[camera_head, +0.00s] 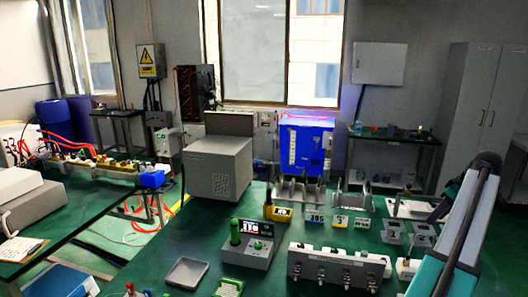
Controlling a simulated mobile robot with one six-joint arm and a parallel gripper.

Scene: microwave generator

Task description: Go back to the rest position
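My arm rises from the lower right corner as a grey and teal link and bends at a dark joint near the right edge. Behind the link, a dark part that appears to be my gripper (438,212) shows small, above the far right of the green bench (205,245). Its fingers are too small and dark to tell whether they are open or shut. I see nothing clearly held in it.
Small metal fixtures (393,228) stand near my arm.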

